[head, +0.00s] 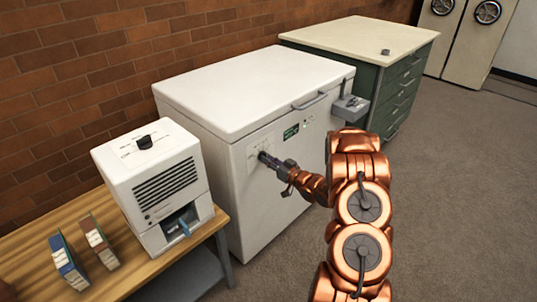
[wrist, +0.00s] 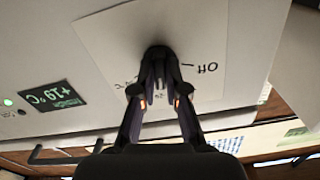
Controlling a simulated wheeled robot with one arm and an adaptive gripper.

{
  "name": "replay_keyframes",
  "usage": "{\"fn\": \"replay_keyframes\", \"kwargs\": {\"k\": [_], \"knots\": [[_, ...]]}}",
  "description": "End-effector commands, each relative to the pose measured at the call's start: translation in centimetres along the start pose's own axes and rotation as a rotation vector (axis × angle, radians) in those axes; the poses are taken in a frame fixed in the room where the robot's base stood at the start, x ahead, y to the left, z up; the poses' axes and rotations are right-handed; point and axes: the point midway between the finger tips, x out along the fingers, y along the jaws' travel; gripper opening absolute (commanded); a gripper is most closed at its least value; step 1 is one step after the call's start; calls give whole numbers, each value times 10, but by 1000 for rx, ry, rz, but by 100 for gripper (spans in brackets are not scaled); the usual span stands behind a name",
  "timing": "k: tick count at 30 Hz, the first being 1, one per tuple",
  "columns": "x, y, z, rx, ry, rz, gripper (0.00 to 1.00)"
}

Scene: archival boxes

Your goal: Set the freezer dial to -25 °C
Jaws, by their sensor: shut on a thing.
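The white chest freezer (head: 285,85) stands against the brick wall with its lid down. Its dial (wrist: 158,52) is a dark knob on a pale label plate (wrist: 105,40) on the front face. In the wrist view the plate appears upside down, with "Off" beside the knob and other marks partly hidden by my fingers. My gripper (wrist: 160,80) is shut on the dial; in the head view my gripper (head: 268,158) reaches the front panel from the right. A green display (wrist: 52,97) reads +19 °C. The dial's pointer cannot be made out.
A white machine (head: 160,185) and small binders (head: 68,262) stand on a wooden bench (head: 150,262) at left. A green drawer cabinet (head: 400,90) stands right of the freezer. A grey latch box (head: 350,107) and handle (head: 310,101) stick out from the freezer. Floor at right is clear.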

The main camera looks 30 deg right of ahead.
Motion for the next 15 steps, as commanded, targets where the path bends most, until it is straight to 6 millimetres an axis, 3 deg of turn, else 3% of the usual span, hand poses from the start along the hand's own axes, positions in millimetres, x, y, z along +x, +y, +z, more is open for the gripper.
{"fn": "replay_keyframes", "kwargs": {"k": [15], "knots": [[0,-1,1,176,-3,-2,0]]}}
